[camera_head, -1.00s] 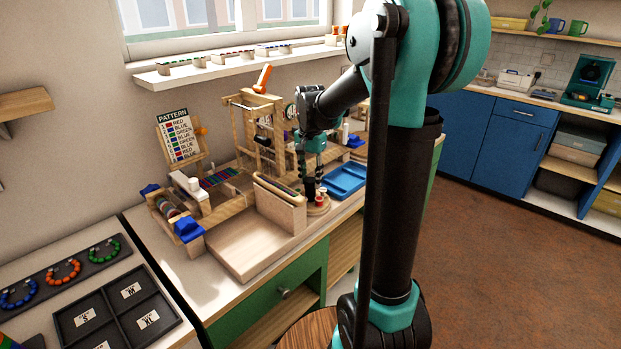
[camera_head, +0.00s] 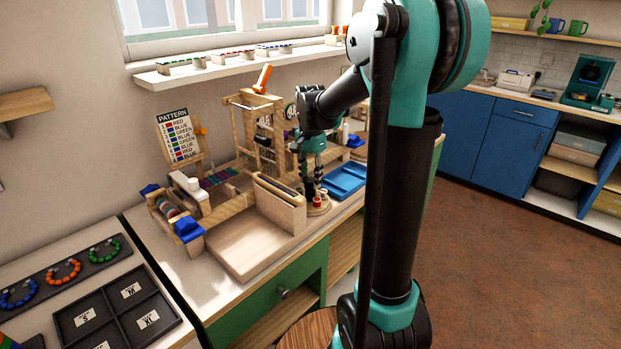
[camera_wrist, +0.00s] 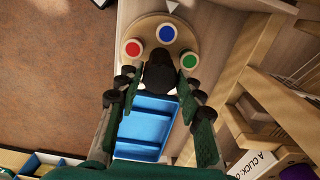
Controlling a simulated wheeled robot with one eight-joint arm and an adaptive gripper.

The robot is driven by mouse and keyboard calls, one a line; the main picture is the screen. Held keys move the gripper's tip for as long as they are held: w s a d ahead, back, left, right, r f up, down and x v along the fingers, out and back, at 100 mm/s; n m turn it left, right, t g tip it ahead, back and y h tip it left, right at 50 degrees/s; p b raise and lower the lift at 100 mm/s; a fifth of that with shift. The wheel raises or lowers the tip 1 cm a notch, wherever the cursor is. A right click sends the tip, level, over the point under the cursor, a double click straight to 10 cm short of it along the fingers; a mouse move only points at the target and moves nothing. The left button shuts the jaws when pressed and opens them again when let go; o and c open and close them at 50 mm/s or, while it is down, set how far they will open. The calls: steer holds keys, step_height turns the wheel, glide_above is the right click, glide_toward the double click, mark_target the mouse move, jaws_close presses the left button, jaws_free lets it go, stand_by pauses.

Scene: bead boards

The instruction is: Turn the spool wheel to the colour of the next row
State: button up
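The spool wheel (camera_wrist: 145,23) is a round wooden disc with a red spool (camera_wrist: 133,48), a blue spool (camera_wrist: 166,33) and a green spool (camera_wrist: 189,60) around a dark centre knob (camera_wrist: 160,72). In the wrist view blue is at the top, red at left and green at right. My gripper (camera_wrist: 160,78) is over the wheel, its fingers spread on both sides of the knob with gaps visible. In the head view my gripper (camera_head: 311,188) points down over the wheel (camera_head: 319,210).
A blue tray (camera_head: 345,179) lies right beside the wheel. The wooden loom (camera_head: 262,135) stands behind, and an upright wooden holder (camera_head: 281,207) stands left of the wheel.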

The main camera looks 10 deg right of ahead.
steer(key=o, duration=0.3)
step_height(320, 180, up, 12)
stand_by(0.6)
